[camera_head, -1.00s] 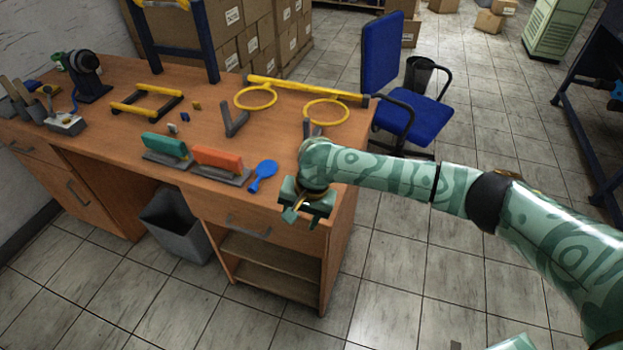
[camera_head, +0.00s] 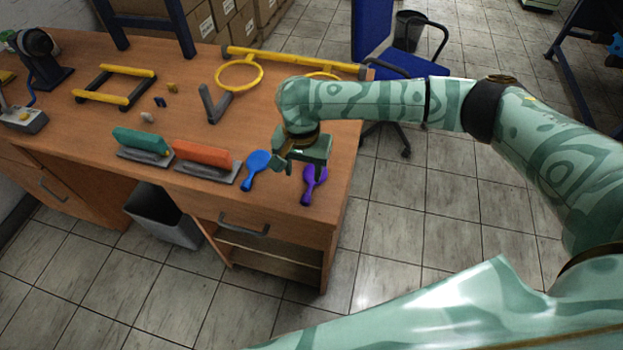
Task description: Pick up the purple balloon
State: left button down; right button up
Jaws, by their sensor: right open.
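The purple balloon (camera_head: 314,182) lies flat on the wooden desk near its front right corner, its narrow neck toward the front edge. Its far end is partly hidden by my right gripper (camera_head: 283,168). My right gripper is open and empty, pointing down in the gap between the purple balloon and a blue balloon (camera_head: 257,161) to its left. I cannot tell how high it is above the desk. My left gripper is not in view.
An orange-topped block (camera_head: 204,153) and a green-topped block (camera_head: 140,141) lie left of the balloons. Yellow hoops (camera_head: 239,76) and a yellow bar stand behind. A blue chair (camera_head: 409,63) is past the desk's right edge. A grey bin (camera_head: 163,213) stands below.

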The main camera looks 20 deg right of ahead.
aim_at(307, 196)
notch_tip(307, 196, down, 4)
jog(key=shift+w+b, duration=0.1)
jog(key=shift+b, duration=0.45)
jog(key=shift+w+f, duration=0.1)
jog(key=shift+f, duration=0.4)
jog(key=shift+f+b, duration=0.25)
jog(key=shift+b, duration=0.1)
jog(key=f, duration=0.1)
jog(key=f+b, duration=0.1)
jog(key=f, duration=0.1)
jog(key=f+b, duration=0.1)
jog(key=shift+s+d+f, duration=0.25)
jog(key=shift+s+f, duration=0.15)
jog(key=shift+r, duration=0.15)
jog(key=c, duration=0.9)
